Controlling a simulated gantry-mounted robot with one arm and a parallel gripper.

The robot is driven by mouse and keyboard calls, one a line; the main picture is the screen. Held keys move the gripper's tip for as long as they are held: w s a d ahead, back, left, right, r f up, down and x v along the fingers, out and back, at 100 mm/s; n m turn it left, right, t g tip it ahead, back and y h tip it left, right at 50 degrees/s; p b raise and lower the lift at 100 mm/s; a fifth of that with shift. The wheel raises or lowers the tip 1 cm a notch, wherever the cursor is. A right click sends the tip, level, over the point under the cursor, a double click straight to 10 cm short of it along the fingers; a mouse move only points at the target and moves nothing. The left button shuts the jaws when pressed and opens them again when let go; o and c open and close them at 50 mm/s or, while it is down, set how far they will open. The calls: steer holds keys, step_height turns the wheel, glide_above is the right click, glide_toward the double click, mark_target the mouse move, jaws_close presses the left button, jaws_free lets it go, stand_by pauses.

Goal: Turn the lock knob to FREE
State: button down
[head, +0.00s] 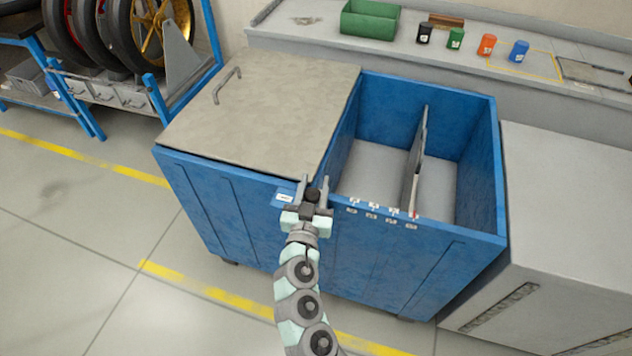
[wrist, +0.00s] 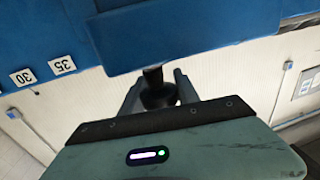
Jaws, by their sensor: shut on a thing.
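The lock knob (head: 312,194) is a small dark round knob at the front upper edge of the blue bin (head: 240,211). My gripper (head: 314,188) is shut on it, with one grey finger on each side. In the wrist view the black knob (wrist: 158,92) sits between the fingers, against the blue bin. A small white label (head: 285,197) is just left of the knob; its text is too small to read. I cannot tell which way the knob points.
A grey lid (head: 265,110) with a handle covers the bin's left part. The right part is open, with a divider (head: 417,160) and several small labels along the front rim. A grey cabinet (head: 570,190) stands close at the right. The floor in front is clear.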

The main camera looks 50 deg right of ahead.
steer(key=shift+r+n+t+y+p, duration=0.35)
steer(key=shift+n+t+y+p, duration=0.5)
steer(key=shift+p, duration=0.35)
steer(key=n+t+y+p, duration=0.1)
steer(key=p, duration=0.1)
steer(key=n+t+y+p, duration=0.1)
steer(key=p, duration=0.1)
steer(key=n+t+y+p, duration=0.1)
steer(key=y+p, duration=0.1)
steer(key=shift+w+a, duration=0.4)
steer(key=n+t+y+p, duration=0.1)
steer(key=p, duration=0.1)
steer(key=n+y+p, duration=0.1)
steer(key=p, duration=0.1)
steer(key=shift+w+a+f+t+y+p, duration=0.1)
steer(key=shift+a+f+t+y+p, duration=0.15)
steer(key=shift+t+y+p, duration=0.1)
steer(key=shift+f+n+y+p, duration=0.25)
steer(key=shift+n+y+p, duration=0.1)
steer(key=shift+y+p, duration=0.1)
steer(key=c, duration=0.9)
jaws_free()
steer(key=shift+a, duration=0.1)
steer(key=shift+r, duration=0.1)
